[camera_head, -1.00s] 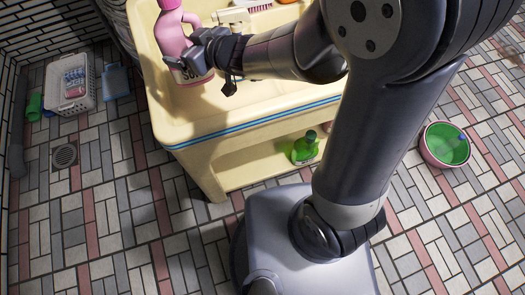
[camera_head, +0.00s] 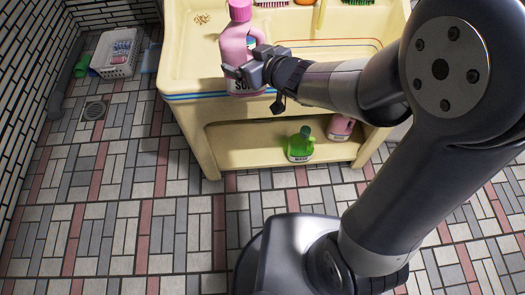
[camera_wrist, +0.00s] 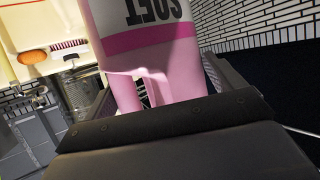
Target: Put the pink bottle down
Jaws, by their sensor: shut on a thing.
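The pink bottle (camera_head: 240,45) with a darker pink cap stands upright in my gripper (camera_head: 250,72), in front of the yellow sink unit's upper left part. My gripper is shut on the bottle's lower half. In the wrist view the bottle (camera_wrist: 155,75) fills the middle between the two jaws, its "SOFT" label upside down. From the head view I cannot tell whether its base touches the sink unit or hangs above it.
The yellow sink unit (camera_head: 200,95) has a lower shelf with a green bottle (camera_head: 300,147) and another pink bottle (camera_head: 341,127). Brushes (camera_head: 271,3) lie at the basin's back. A white basket (camera_head: 119,54) stands at the far left. The tiled floor in front is clear.

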